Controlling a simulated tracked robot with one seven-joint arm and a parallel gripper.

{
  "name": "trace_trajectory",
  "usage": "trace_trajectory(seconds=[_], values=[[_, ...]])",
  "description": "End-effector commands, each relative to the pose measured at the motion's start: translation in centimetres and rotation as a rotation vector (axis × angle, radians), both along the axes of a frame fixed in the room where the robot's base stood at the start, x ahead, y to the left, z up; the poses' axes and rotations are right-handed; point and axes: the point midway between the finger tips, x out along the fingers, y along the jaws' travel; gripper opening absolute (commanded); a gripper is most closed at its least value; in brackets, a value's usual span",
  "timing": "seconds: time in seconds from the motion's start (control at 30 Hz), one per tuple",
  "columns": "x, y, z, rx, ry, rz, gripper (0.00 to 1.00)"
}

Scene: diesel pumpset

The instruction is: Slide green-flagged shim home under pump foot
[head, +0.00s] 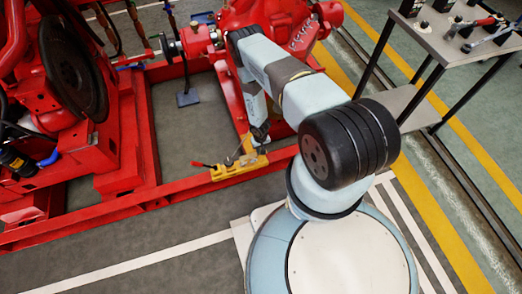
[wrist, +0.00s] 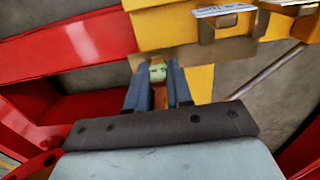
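In the wrist view, a small light-green piece (wrist: 157,72), which looks like the shim's flag, sits between the two dark blue fingertips of my gripper (wrist: 157,80). Both fingers appear to touch its sides, so the gripper looks shut on it. The rest of the shim is hidden. A yellow block (wrist: 168,28) with a white label lies just beyond the fingertips. In the head view my gripper (head: 260,133) points down over a yellow fixture (head: 239,166) on the red base frame. The red pump (head: 265,15) stands behind my arm; its foot is largely hidden by the arm.
The red base frame (head: 150,202) runs across in front of the engine (head: 72,70). A red-tipped lever (head: 205,165) sticks out left of the yellow fixture. A tool table (head: 445,45) stands at the upper right. The floor inside the frame (head: 185,135) is mostly bare.

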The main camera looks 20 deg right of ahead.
Motion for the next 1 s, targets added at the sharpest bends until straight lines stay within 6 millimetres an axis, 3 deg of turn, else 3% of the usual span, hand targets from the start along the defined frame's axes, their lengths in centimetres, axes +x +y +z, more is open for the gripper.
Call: trace_trajectory(seconds=[0.23, 0.57, 1.0], values=[[0.1, 0.0, 0.0, 0.000, -0.001, 0.000, 0.43], [0.0, -0.1, 0.4, -0.002, 0.000, 0.000, 0.43], [0.1, -0.1, 6.7, -0.001, 0.000, 0.000, 0.43]])
